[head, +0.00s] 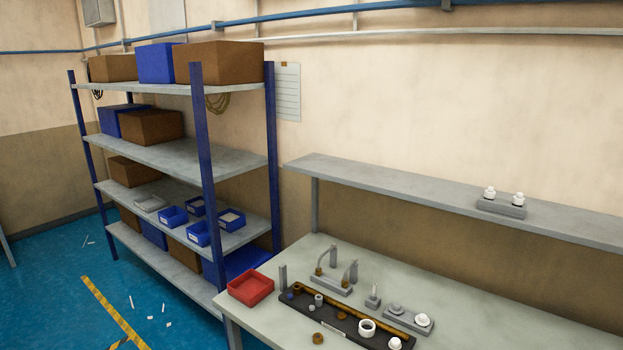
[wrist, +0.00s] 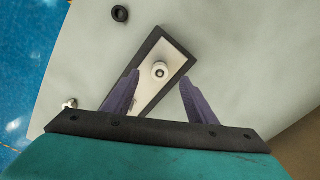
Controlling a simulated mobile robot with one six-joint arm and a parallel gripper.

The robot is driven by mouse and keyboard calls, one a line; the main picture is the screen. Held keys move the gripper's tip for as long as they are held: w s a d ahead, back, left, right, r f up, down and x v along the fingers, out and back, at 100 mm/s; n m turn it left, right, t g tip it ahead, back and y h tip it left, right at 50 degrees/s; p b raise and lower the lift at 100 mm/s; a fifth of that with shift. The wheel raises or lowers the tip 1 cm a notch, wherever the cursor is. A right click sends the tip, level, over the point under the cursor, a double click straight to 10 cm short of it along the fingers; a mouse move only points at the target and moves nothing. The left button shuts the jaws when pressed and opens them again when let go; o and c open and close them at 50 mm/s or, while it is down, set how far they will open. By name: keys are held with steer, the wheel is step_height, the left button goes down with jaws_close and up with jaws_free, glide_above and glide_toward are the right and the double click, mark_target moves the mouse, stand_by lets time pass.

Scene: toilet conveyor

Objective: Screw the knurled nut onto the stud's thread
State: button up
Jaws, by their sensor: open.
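In the wrist view my gripper (wrist: 160,77) is open, with two purple fingers spread apart. A pale round part (wrist: 160,69) with a ringed top stands on a light plate with a dark border (wrist: 178,54). It shows between the fingertips and appears clear of both; its height relative to them is unclear. I cannot tell whether it is the stud, the nut, or both. A dark ring-like part (wrist: 120,13) lies apart on the pale surface. My gripper is not in the head view, where a small upright stud-like piece (head: 373,296) stands on the bench.
The bench (head: 268,320) holds a red bin (head: 251,287), a long dark tray (head: 330,328) with several parts, a brown ring (head: 318,338) and a grey block with white-topped posts (head: 403,318). In the wrist view, a small metallic piece (wrist: 69,103) lies near the surface's left edge.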

steer(key=shift+r, duration=1.3)
steer(key=shift+r, duration=0.1)
step_height(320, 180, up, 14)
steer(key=b, duration=0.5)
steer(key=shift+f, duration=0.2)
